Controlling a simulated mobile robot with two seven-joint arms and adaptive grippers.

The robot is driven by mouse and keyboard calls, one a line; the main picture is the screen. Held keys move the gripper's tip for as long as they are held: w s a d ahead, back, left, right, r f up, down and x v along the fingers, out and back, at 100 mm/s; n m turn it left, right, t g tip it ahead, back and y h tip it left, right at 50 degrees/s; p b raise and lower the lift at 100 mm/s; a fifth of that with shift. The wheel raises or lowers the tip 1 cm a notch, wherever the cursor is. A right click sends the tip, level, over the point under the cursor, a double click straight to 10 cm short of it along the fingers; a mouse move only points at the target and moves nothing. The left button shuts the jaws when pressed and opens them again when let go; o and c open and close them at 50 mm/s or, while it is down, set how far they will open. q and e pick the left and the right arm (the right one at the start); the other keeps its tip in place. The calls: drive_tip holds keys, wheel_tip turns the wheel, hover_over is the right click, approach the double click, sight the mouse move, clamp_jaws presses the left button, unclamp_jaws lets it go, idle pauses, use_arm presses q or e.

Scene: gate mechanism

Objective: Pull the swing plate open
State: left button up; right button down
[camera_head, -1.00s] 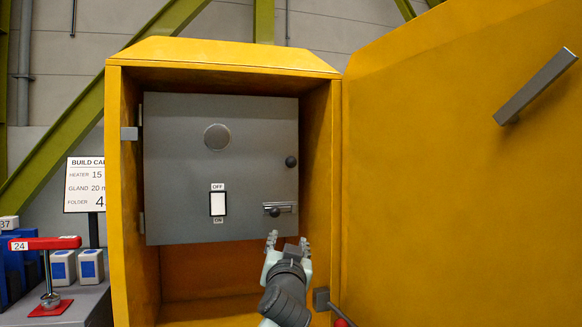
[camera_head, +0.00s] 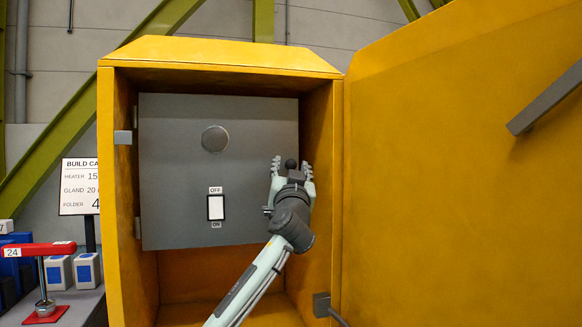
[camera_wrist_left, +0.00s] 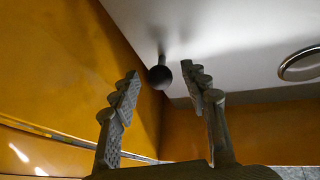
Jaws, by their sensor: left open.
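The swing plate (camera_head: 180,170) is a grey panel inside the yellow cabinet and looks closed. A small dark ball knob (camera_head: 291,163) sits near its right edge; it also shows in the left wrist view (camera_wrist_left: 160,76). My left gripper (camera_head: 291,168) is open at the knob. In the left wrist view the knob appears between the fingertips, with clear gaps on both sides; I see no contact. The plate's lower right corner, with its latch, is hidden behind my gripper and arm. My right gripper is not in view.
The yellow cabinet (camera_head: 118,200) surrounds the plate, with its side wall close to my gripper's right. The cabinet door (camera_head: 440,180) stands open on the right, with a grey bar handle (camera_head: 548,97). A round disc (camera_head: 215,139) and a white switch (camera_head: 216,207) are on the plate.

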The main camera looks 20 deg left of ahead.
use_arm(q)
clamp_jaws()
idle(0.3)
drive_tip(key=shift+f, duration=0.1)
